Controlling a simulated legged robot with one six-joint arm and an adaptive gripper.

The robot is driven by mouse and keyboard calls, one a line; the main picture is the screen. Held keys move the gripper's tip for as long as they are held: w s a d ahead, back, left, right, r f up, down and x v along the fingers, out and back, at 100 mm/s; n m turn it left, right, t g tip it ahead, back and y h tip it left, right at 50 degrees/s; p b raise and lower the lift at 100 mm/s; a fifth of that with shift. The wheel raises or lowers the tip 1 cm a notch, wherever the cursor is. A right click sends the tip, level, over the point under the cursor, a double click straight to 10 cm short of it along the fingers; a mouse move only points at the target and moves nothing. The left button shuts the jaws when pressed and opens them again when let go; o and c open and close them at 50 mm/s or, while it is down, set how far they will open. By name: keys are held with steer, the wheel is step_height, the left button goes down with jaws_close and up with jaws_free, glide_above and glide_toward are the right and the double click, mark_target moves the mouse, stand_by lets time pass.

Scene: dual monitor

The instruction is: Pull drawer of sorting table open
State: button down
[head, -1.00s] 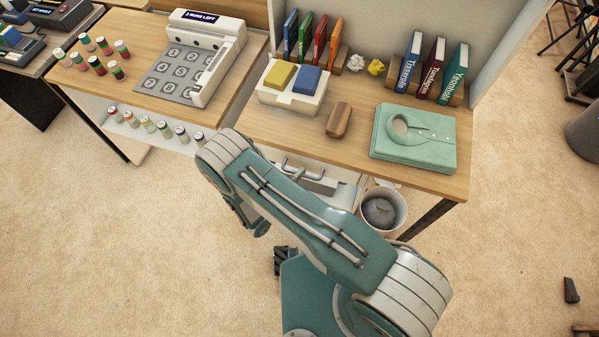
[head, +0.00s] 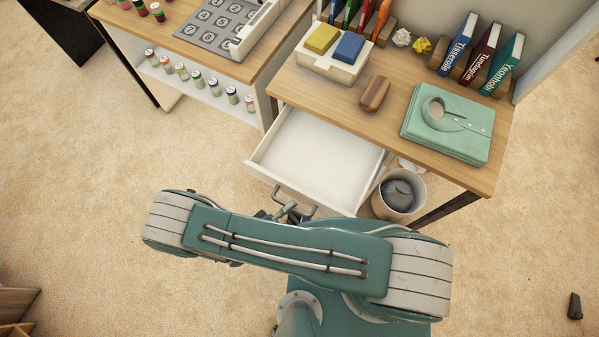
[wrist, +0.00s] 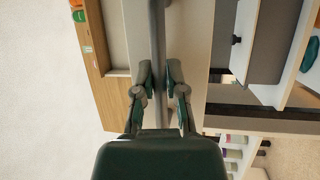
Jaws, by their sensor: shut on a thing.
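The sorting table (head: 330,106) has a wooden top, and its white drawer (head: 318,155) stands well out from under the front edge. The inside of the drawer looks empty. Its grey metal bar handle (head: 296,209) is on the drawer front, partly hidden behind my arm. In the wrist view the handle (wrist: 158,35) runs up the picture between the two fingers. My gripper (wrist: 160,68) is shut on the handle. In the head view my arm hides most of the gripper.
A waste bin (head: 398,192) stands just right of the drawer. On the table are a tray with yellow and blue blocks (head: 334,50), a brown block (head: 375,94), a folded green shirt (head: 449,124) and books (head: 480,48). A shelf of small cans (head: 197,79) is at left. Carpet is clear at left.

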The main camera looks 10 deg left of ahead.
steer(key=shift+s+a+f, duration=0.1)
steer(key=shift+s+a, duration=0.2)
steer(key=shift+s, duration=0.45)
steer(key=shift+s+a+f, duration=0.1)
steer(key=shift+s+a, duration=0.2)
steer(key=shift+s, duration=0.45)
steer(key=c, duration=0.7)
jaws_free()
steer(key=shift+r, duration=0.1)
steer(key=v, duration=1.2)
steer(key=shift+a, duration=0.1)
steer(key=shift+r, duration=0.1)
